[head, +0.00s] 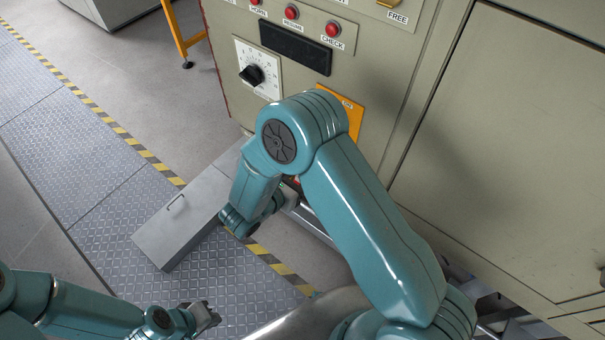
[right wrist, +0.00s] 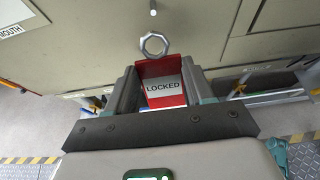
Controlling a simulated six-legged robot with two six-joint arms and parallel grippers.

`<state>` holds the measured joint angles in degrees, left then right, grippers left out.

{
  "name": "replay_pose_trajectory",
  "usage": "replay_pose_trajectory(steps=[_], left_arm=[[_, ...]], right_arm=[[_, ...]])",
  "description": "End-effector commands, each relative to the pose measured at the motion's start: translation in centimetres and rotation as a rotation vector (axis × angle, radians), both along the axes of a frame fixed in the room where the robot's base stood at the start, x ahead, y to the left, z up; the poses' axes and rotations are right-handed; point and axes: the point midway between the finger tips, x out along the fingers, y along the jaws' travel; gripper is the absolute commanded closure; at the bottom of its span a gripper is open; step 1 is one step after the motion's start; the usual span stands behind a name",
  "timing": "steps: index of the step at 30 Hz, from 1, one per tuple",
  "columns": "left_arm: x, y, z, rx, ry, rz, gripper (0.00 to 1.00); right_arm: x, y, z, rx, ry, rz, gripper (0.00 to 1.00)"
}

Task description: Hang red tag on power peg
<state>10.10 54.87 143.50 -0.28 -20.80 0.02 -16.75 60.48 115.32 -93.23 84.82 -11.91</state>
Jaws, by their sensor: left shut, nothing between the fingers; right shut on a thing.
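The red tag (right wrist: 165,98) has a pale label reading LOCKED and a metal ring (right wrist: 154,44) at its top. My right gripper (right wrist: 158,74) is shut on the tag, with one finger on each side. In the head view my right arm hides most of the gripper and tag. A small metal peg (right wrist: 153,6) sticks out of the panel above the ring, apart from it. Its label is out of view, so I cannot tell whether it is the power peg. My left gripper (head: 207,316) is shut and empty, low over the walkway.
The beige control panel (head: 375,75) carries red buttons, a dial (head: 252,74) and a brass piece above a FREE label (head: 398,17). A grey box (head: 180,225) stands on the floor to the left. The walkway (head: 75,145) with striped edging is clear farther left.

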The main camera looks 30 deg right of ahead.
Motion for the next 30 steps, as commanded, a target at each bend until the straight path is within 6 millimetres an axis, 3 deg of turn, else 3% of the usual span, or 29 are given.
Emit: replay_pose_trajectory(steps=[30], left_arm=[[0.0, 0.0, 1.0, 0.000, 0.000, 0.000, 1.00]], right_arm=[[2.5, -6.3, -0.6, 0.000, 0.000, -0.008, 0.77]])
